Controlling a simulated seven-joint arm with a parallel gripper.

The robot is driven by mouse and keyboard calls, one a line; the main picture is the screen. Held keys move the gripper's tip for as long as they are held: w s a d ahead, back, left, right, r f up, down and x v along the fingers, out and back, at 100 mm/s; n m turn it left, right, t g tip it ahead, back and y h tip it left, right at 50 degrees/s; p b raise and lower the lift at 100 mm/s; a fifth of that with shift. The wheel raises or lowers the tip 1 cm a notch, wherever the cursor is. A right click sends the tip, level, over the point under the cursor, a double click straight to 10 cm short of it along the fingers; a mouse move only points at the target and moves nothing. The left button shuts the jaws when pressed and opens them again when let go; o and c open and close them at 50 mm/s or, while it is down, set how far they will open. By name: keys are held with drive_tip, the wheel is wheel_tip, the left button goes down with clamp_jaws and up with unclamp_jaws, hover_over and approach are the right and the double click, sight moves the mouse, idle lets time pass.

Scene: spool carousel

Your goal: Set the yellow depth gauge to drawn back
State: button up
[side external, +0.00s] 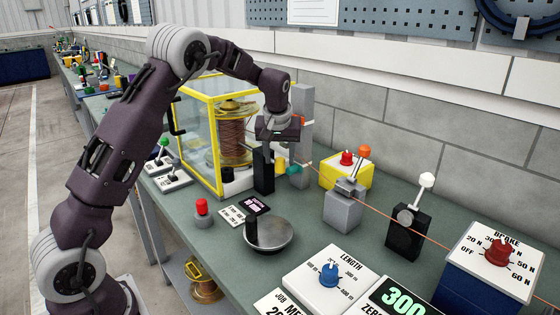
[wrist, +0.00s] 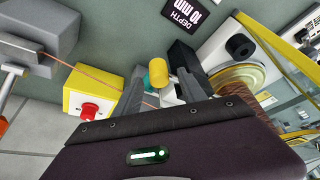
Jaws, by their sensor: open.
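A small yellow cylinder (wrist: 158,72), which looks like the depth gauge's knob, shows in the wrist view between my two fingers, with a teal piece just beside it. In the side view the yellow piece (side external: 294,169) is small and low, beside a black upright block (side external: 263,171). My gripper (side external: 279,147) is above it, pointing down. In the wrist view my gripper (wrist: 160,84) is open, its fingers on either side of the yellow cylinder. I cannot tell whether they touch it. The gauge's scale and its setting are hidden.
A depth card (wrist: 187,13) reads 10 mm. The yellow-framed spool case (side external: 219,140) stands just left of my gripper. A yellow box with a red button (side external: 346,158) is to the right, and an orange wire (side external: 433,241) runs past it. A round metal dish (side external: 268,240) is in front.

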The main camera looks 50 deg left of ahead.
drive_tip(key=shift+x, duration=0.95)
drive_tip(key=shift+c, duration=0.2)
clamp_jaws()
idle(0.5)
drive_tip(key=shift+d, duration=0.15)
